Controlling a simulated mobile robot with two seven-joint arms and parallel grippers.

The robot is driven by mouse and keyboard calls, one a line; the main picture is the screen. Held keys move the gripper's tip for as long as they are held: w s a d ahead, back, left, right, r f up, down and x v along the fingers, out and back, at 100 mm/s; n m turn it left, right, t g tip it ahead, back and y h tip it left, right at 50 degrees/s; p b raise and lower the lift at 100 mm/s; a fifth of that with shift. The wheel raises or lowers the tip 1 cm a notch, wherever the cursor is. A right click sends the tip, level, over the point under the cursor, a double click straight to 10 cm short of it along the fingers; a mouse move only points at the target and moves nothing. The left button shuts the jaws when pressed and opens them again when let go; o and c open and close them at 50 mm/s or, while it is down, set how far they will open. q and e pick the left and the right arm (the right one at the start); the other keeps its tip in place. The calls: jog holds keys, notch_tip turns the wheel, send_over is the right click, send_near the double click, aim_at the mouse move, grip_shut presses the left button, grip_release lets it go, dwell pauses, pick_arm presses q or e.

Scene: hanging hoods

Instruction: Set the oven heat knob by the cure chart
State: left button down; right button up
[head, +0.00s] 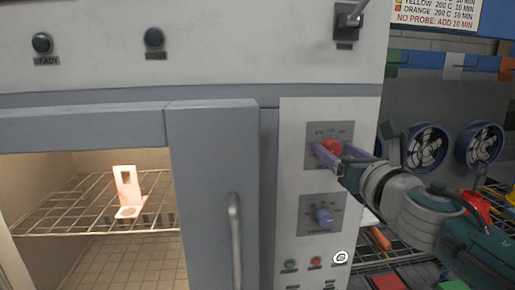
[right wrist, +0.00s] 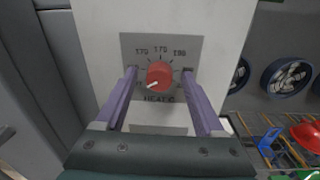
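The red heat knob (head: 332,146) sits on a grey dial plate on the oven's white control panel; "HEAT C" is printed below it. In the right wrist view the knob (right wrist: 160,75) has a white pointer mark toward the lower left. The dial numbers above it are small and hard to read surely. My right gripper (right wrist: 160,76) is open, its purple fingers on either side of the knob with gaps showing. The cure chart (head: 437,12) is cut off at the top right; it shows yellow and orange at 200 C, 10 min, and "NO PROBE: ADD 10 MIN". My left gripper is out of view.
The oven door (head: 213,190) with a vertical handle stands left of the panel. A pale pink bracket (head: 128,192) rests on the lit oven's rack. Fans (head: 427,147) and shelves with coloured parts are at right.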

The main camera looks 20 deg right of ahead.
grip_shut()
dwell(0.3)
